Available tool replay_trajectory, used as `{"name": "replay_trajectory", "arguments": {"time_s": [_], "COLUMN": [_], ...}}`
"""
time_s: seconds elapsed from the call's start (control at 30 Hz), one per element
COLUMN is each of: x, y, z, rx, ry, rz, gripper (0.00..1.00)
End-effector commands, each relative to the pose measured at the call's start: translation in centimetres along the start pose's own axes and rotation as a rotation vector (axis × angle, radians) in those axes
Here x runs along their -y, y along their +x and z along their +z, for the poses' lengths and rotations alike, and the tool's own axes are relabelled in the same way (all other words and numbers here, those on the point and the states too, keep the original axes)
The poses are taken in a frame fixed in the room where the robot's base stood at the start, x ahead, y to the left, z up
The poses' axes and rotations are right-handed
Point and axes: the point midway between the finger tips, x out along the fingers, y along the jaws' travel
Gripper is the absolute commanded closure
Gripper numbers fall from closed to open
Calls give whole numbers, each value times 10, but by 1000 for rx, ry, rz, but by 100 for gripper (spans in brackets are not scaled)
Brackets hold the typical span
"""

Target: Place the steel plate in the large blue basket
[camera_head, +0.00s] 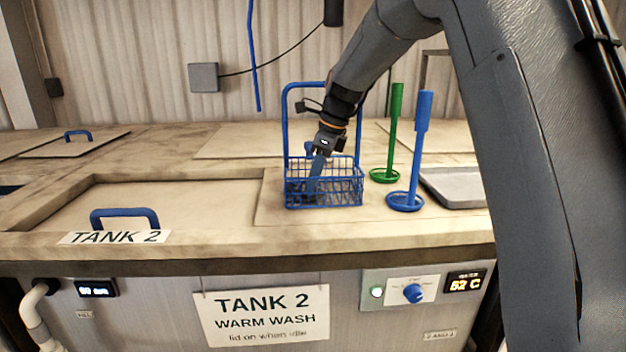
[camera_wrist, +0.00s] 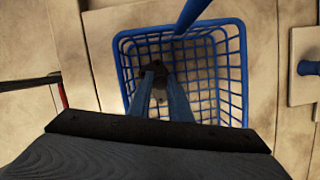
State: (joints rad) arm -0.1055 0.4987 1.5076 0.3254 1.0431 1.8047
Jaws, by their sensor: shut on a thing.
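The blue wire basket (camera_head: 345,198) with a tall loop handle stands on the bench top behind the Tank 2 front. It also fills the middle of the wrist view (camera_wrist: 244,75). My gripper (camera_head: 314,186) reaches down at a tilt into the basket, its fingers below the rim. In the wrist view my gripper (camera_wrist: 159,88) has its two long bluish fingers around a small dark piece, which I take to be the steel plate (camera_wrist: 151,67). The piece is inside the basket's outline; whether it touches the basket floor I cannot tell. Mesh and fingers partly hide it.
A green holder (camera_head: 396,130) and a blue holder (camera_head: 422,130) with ring bases stand just right of the basket. A grey tray (camera_head: 452,188) lies farther right. The Tank 2 lid (camera_head: 200,200) with a blue handle (camera_head: 125,214) is at left.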

Motion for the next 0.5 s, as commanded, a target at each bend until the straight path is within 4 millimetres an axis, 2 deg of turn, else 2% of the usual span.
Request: {"name": "replay_trajectory", "arguments": {"time_s": [0.33, 0.37, 0.4, 0.5], "x": [0, 0, 0, 0], "y": [3, 2, 2, 2], "z": [-1, -1, -1, -1], "rx": [1, 1, 1, 1], "ry": [0, 0, 0, 0], "rz": [-1, -1, -1, -1], "gripper": [100, 77, 75, 75]}}
